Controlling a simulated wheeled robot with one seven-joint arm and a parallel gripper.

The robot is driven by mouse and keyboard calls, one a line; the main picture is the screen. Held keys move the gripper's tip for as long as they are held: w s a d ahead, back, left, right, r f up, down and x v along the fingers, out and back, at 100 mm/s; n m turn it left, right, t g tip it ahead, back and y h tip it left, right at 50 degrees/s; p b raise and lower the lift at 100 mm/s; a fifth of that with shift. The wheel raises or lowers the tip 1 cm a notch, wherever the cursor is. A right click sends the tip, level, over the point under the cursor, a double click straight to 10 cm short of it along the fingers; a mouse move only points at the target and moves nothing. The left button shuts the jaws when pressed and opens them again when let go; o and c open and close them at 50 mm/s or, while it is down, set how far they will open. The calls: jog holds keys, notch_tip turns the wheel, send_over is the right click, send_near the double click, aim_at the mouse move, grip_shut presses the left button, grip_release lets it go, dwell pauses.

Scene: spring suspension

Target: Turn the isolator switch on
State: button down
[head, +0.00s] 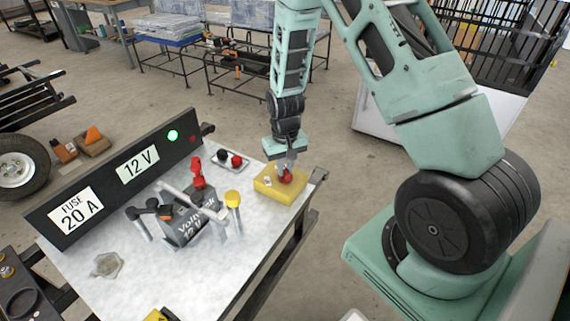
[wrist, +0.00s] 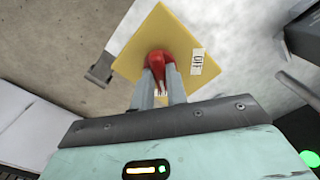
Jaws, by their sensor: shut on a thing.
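The isolator switch is a yellow box (head: 289,193) with a red knob (head: 286,177), at the far right corner of the white-topped bench. My gripper (head: 287,167) points down over it with its fingers at the knob. In the wrist view the fingers (wrist: 160,78) are shut on the red knob (wrist: 159,57), one on each side. A white label reading OFF (wrist: 197,62) is on the yellow face (wrist: 188,30) to the right of the knob. Another small white label shows between the fingers, mostly hidden.
A black panel (head: 105,190) reads FUSE 20 A and 12 V, with a green lamp (head: 173,135) lit. The bench (head: 200,285) also holds a battery (head: 183,232) with red and black clamps, a yellow-capped post (head: 233,198) and a small tray (head: 230,159) with red and black pieces.

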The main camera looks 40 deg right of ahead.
aim_at(285, 169)
jog(key=shift+m, duration=1.1)
jog(key=shift+p, duration=0.3)
jog(key=c, duration=1.4)
grip_release()
notch_tip(285, 169, up, 18)
jog(key=shift+f+p, duration=0.25)
jog(key=shift+p, duration=0.15)
